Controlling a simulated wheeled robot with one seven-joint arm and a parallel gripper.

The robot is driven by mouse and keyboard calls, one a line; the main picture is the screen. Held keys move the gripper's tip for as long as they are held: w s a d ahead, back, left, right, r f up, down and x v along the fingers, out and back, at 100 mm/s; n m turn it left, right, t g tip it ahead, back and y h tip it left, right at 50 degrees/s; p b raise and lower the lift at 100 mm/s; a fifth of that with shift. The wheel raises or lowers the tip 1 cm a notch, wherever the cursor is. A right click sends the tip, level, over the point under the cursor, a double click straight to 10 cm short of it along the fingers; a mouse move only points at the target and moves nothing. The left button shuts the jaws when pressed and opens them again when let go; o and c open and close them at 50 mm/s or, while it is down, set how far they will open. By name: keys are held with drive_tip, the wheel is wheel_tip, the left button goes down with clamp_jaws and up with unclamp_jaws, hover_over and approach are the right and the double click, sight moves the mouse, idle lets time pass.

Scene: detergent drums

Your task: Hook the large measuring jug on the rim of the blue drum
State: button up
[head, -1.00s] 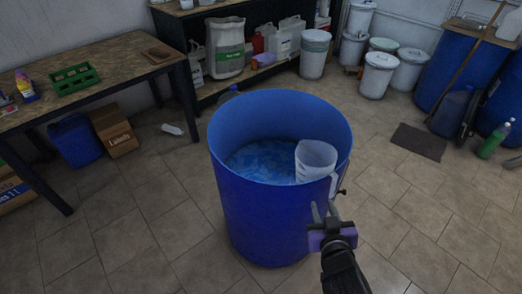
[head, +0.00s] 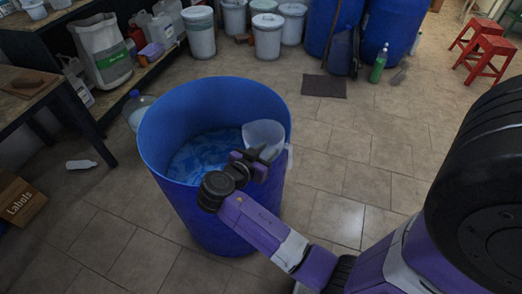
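The blue drum (head: 222,222) stands upright on the tiled floor, open at the top, with blue and white contents low inside. The large measuring jug (head: 264,136), whitish and translucent, is at the drum's right side. Its mouth faces up and its body is inside the rim. A pale part of it (head: 290,157) shows outside the rim; I cannot tell whether it bears on the rim. My gripper (head: 248,158) is at the near right rim, just in front of the jug, and covers its lower part. Its fingers are too dark and overlapped to show whether they touch the jug.
My arm crosses the lower right. A clear bottle (head: 138,112) stands behind the drum at left. A white bottle (head: 81,164) lies on the floor near a cardboard box (head: 20,200). A dark mat (head: 324,86) lies behind.

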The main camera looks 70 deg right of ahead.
drive_tip(key=shift+p+x, duration=0.6)
drive_tip(key=shift+x, duration=3.25)
clamp_jaws()
drive_tip(key=shift+w+a, duration=0.1)
